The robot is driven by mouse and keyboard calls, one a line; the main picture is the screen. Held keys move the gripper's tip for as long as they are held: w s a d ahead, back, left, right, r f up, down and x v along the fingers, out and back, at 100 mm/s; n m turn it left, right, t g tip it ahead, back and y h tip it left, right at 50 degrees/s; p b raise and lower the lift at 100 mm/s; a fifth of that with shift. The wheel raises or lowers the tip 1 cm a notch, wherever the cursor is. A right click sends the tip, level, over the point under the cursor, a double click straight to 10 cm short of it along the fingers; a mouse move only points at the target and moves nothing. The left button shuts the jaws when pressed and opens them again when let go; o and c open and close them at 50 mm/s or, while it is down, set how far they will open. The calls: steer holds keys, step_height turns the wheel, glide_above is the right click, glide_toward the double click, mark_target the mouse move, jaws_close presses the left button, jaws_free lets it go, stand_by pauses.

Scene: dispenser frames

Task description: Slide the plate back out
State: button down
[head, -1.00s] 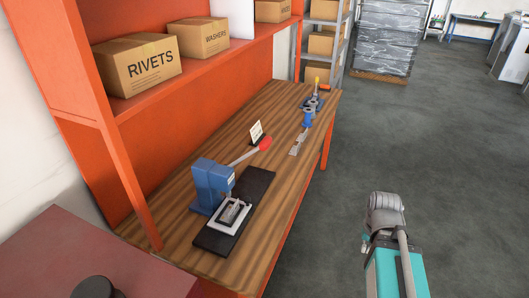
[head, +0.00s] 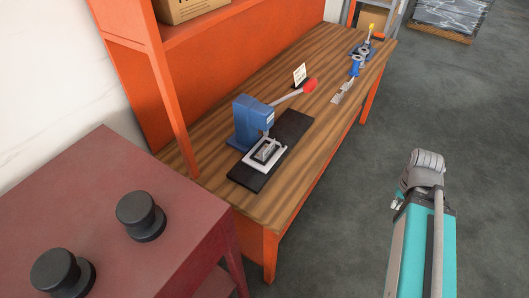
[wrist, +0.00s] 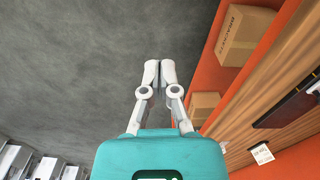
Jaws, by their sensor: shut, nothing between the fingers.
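A white plate (head: 250,163) with a dark opening and a grey metal part on it lies on a black base board (head: 290,135) on the wooden bench. It sits at the foot of a blue press (head: 250,122), partly under the press head. The press lever ends in a red knob (head: 310,86) and points up and to the right. My gripper (wrist: 159,72) is shut and empty in the wrist view, over open floor and away from the bench. In the head view my arm is at the right, clear of the plate.
A dark red table (head: 100,180) with two black knobs (head: 141,215) stands in the left foreground. An orange shelf post (head: 175,110) rises at the bench's left. A small sign (head: 300,74) and a blue tool (head: 357,65) stand farther along. Grey floor (head: 470,120) is free at right.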

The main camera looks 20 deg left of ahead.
stand_by(0.3)
steer(key=c, duration=1.1)
jaws_free()
steer(key=shift+o, duration=1.1)
steer(key=shift+w+a, duration=0.2)
steer(key=shift+w, duration=0.05)
steer(key=shift+o, duration=1.3)
steer(key=w+a+n, duration=0.1)
steer(key=w+a, duration=0.4)
steer(key=shift+a+t, duration=0.2)
steer(key=shift+t, duration=0.2)
steer(key=n+t+y, duration=0.3)
steer(key=n, duration=0.3)
glide_toward(284, 140)
step_height(284, 140, up, 4)
steer(key=s, duration=0.1)
steer(key=shift+s+d+p, duration=0.1)
steer(key=shift+d+p, duration=0.15)
steer(key=shift+p, duration=0.1)
steer(key=shift+f, duration=0.1)
steer(key=b+x, duration=1.2)
steer(key=x, duration=0.1)
steer(key=shift+d+f+b, duration=0.1)
steer(key=shift+f+b, duration=0.25)
